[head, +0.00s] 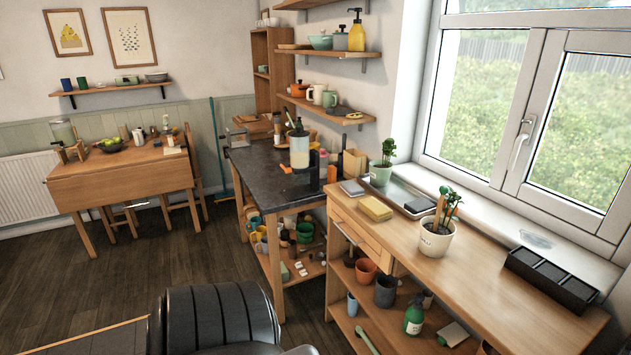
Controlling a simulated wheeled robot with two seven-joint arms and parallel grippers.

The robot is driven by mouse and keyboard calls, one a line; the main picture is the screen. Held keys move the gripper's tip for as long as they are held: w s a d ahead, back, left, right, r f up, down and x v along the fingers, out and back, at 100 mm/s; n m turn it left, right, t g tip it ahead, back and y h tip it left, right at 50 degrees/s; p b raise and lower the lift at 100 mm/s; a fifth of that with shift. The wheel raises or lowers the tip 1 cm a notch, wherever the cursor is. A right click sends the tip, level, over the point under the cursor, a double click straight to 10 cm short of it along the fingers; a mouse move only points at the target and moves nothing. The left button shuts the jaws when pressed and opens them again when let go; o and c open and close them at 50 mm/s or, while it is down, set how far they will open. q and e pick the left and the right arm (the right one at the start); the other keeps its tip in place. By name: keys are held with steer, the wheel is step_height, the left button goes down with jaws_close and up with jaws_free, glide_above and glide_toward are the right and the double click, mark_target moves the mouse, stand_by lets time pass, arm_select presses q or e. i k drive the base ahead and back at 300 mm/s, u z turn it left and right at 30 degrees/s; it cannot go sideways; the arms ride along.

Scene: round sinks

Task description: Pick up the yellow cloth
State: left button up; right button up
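The yellow cloth (374,208) looks like a small, flat folded block. It lies on the light wooden counter (480,275) near its left end, close to the front edge. A grey folded piece (351,188) lies just behind it, and a shallow metal tray (412,196) is to its right, towards the window. Nothing covers the cloth. Neither of my grippers shows in the head view.
A potted plant (437,238) in a white pot stands right of the cloth. A black divided box (550,280) sits further right. A dark-topped table (262,165) with several items adjoins on the left. The counter's front right part is clear.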

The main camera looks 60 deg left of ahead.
mark_target(377, 211)
steer(key=u, duration=1.65)
